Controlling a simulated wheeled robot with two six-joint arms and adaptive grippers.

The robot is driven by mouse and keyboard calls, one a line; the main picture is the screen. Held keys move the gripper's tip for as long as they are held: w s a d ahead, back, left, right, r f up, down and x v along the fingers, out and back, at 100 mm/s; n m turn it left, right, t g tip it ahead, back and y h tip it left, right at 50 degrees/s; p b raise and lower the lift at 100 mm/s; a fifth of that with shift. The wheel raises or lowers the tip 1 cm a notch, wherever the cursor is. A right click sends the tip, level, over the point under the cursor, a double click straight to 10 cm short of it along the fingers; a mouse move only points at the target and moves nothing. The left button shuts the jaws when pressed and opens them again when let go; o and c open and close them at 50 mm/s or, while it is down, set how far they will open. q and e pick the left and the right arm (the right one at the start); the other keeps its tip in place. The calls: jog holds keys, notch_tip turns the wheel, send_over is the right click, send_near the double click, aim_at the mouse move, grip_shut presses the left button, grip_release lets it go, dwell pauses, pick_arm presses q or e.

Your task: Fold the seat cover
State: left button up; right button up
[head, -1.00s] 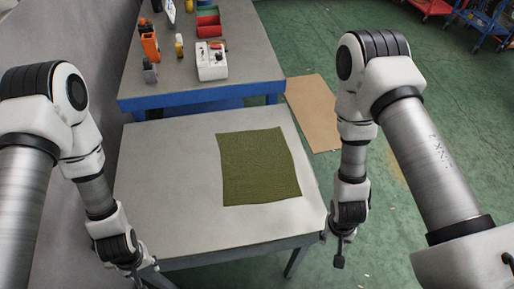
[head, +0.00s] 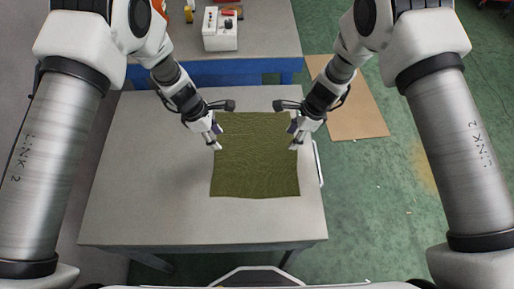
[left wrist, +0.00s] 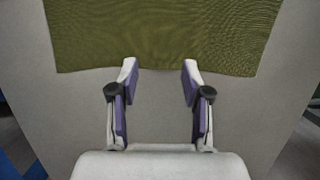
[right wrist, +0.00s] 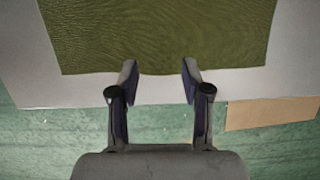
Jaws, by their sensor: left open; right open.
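The seat cover (head: 256,160) is a flat olive-green cloth, lying spread out on the grey table (head: 150,180). My left gripper (head: 217,138) is open by the cover's left edge, toward its far end. In the left wrist view, the open fingers (left wrist: 160,75) are just at the edge of the cloth (left wrist: 160,35), with nothing between them. My right gripper (head: 294,138) is open by the cover's right edge, opposite the left one. In the right wrist view, its empty fingers (right wrist: 160,75) are at the cloth's edge (right wrist: 155,40). Whether either touches the cloth is unclear.
A blue-edged workbench (head: 260,50) stands behind the table, with a white box (head: 220,30) on it. A cardboard sheet (head: 350,105) lies on the green floor to the right. The table is bare left of the cover; little room shows on its right.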

aim_at(221, 151)
pick_arm(q)
notch_tip(221, 151, down, 4)
jog(key=shift+w+f, duration=0.1)
jog(key=shift+f, duration=0.15)
pick_arm(e)
notch_tip(221, 151, down, 4)
jog(key=shift+w+f, duration=0.1)
jog(key=shift+f, duration=0.15)
pick_arm(q)
jog(key=shift+w+f, duration=0.1)
jog(key=shift+f, duration=0.1)
pick_arm(e)
jog(key=shift+w+d+f, duration=0.1)
jog(key=shift+f, duration=0.15)
pick_arm(q)
jog(key=shift+s+a, duration=0.1)
jog(key=shift+s, duration=0.1)
pick_arm(e)
jog(key=shift+s+r, duration=0.1)
jog(key=shift+s, duration=0.1)
pick_arm(q)
jog(key=shift+f+b, duration=0.25)
jog(key=shift+b, duration=0.05)
pick_arm(e)
jog(key=shift+f, duration=0.3)
pick_arm(q)
grip_shut()
pick_arm(e)
grip_shut()
jog(key=shift+s, duration=0.1)
